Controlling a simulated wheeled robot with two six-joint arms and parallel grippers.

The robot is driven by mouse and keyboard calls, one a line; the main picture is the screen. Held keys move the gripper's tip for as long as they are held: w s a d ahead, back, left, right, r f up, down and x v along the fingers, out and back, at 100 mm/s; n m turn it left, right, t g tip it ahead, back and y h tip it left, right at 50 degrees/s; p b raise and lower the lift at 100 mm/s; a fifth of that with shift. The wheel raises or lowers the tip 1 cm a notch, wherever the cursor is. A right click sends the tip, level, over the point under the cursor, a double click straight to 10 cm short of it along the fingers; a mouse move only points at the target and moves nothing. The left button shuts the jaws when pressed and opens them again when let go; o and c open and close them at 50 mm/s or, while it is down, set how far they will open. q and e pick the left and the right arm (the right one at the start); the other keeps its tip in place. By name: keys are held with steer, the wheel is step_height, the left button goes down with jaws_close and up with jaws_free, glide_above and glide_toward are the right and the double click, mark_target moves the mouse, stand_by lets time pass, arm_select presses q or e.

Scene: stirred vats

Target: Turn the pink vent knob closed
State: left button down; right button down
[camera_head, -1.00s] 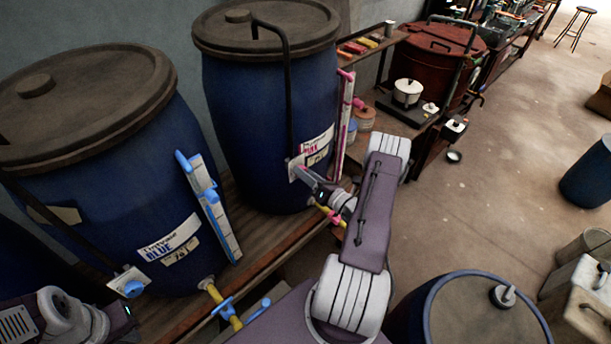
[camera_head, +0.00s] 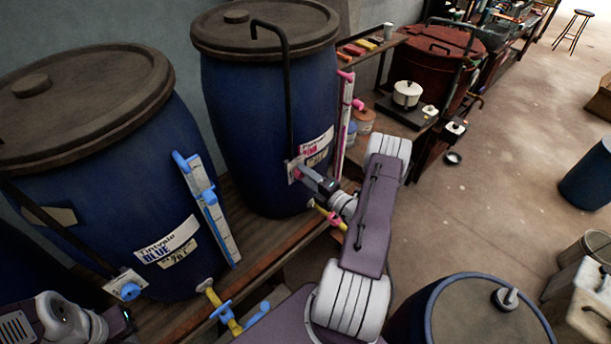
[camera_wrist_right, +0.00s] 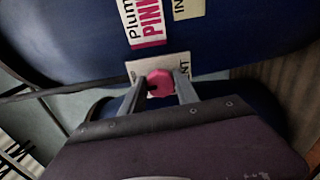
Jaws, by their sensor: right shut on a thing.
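The pink vent knob (camera_wrist_right: 160,83) sits on a small white plate (camera_wrist_right: 138,68) on the blue vat with the pink label (camera_wrist_right: 146,22). In the right wrist view my right gripper (camera_wrist_right: 161,90) has one finger on each side of the knob and is shut on it. In the head view the right gripper (camera_head: 304,172) reaches the plate low on the front of the middle vat (camera_head: 255,110), and the knob is mostly hidden by it. My left gripper is not clearly in view; only part of my left arm shows at the bottom left.
A second blue vat (camera_head: 85,170) with a blue vent knob (camera_head: 131,291) and blue gauge (camera_head: 210,205) stands at left. A pink gauge (camera_head: 345,120) and yellow tap pipe (camera_head: 328,215) are beside the right arm. A blue drum (camera_head: 470,315) stands at front right. Open floor lies right.

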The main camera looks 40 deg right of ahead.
steer(key=shift+m, duration=0.4)
steer(key=c, duration=0.9)
jaws_free()
steer(key=s+b, duration=0.3)
steer(key=s, duration=0.6)
steer(key=shift+d, duration=0.4)
